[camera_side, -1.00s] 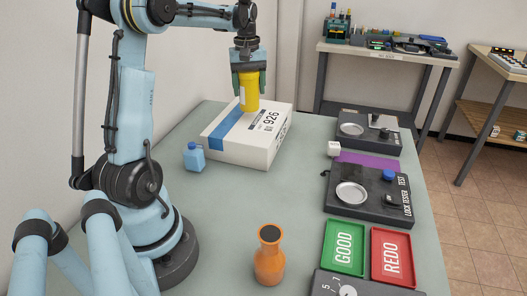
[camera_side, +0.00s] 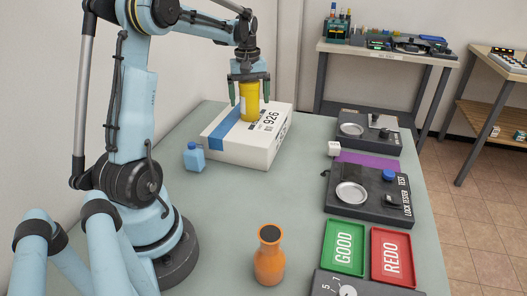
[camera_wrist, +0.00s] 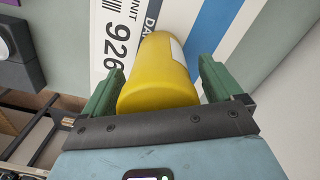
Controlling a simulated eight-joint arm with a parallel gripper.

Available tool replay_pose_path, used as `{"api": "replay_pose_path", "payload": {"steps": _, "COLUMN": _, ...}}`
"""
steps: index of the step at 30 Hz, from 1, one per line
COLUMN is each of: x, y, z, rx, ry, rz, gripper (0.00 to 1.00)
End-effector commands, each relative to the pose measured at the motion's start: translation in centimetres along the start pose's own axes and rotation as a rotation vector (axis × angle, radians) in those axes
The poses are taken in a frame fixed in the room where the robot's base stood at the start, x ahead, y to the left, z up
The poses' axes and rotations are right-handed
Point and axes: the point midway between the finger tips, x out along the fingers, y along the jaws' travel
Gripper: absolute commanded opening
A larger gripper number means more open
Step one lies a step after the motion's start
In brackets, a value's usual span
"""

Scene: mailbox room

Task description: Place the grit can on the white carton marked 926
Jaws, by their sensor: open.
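The yellow grit can (camera_side: 249,102) stands upright on top of the white carton marked 926 (camera_side: 240,153), towards its far part. In the wrist view the can (camera_wrist: 160,72) lies between my two green fingers, with the carton's 926 print (camera_wrist: 112,40) beside it. My gripper (camera_side: 250,92) is open around the can, with a gap on both sides of it, and is above the carton. The can's foot is partly hard to make out against the carton top.
A blue bottle (camera_side: 194,158) stands left of the carton and an orange flask (camera_side: 269,257) stands at the front. The table middle is clear.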

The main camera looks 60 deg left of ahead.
Motion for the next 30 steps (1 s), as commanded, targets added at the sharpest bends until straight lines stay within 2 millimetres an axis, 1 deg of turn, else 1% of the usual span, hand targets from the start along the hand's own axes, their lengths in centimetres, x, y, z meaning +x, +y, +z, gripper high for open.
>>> {"api": "replay_pose_path", "payload": {"steps": 5, "x": -0.3, "y": 0.0, "z": 0.0, "rx": 0.000, "ry": 0.000, "rz": 0.000, "gripper": 0.93}}
{"api": "replay_pose_path", "payload": {"steps": 8, "x": -1.0, "y": 0.0, "z": 0.0, "rx": 0.000, "ry": 0.000, "rz": 0.000, "gripper": 0.93}}
{"api": "replay_pose_path", "payload": {"steps": 11, "x": -2.5, "y": 0.0, "z": 0.0, "rx": 0.000, "ry": 0.000, "rz": 0.000, "gripper": 0.93}}
{"api": "replay_pose_path", "payload": {"steps": 21, "x": -8.5, "y": 0.0, "z": 0.0, "rx": 0.000, "ry": 0.000, "rz": 0.000, "gripper": 0.93}}
{"api": "replay_pose_path", "payload": {"steps": 24, "x": -9.9, "y": 0.0, "z": 0.0, "rx": 0.000, "ry": 0.000, "rz": 0.000, "gripper": 0.93}}
{"api": "replay_pose_path", "payload": {"steps": 30, "x": -11.8, "y": 0.0, "z": 0.0, "rx": 0.000, "ry": 0.000, "rz": 0.000, "gripper": 0.93}}
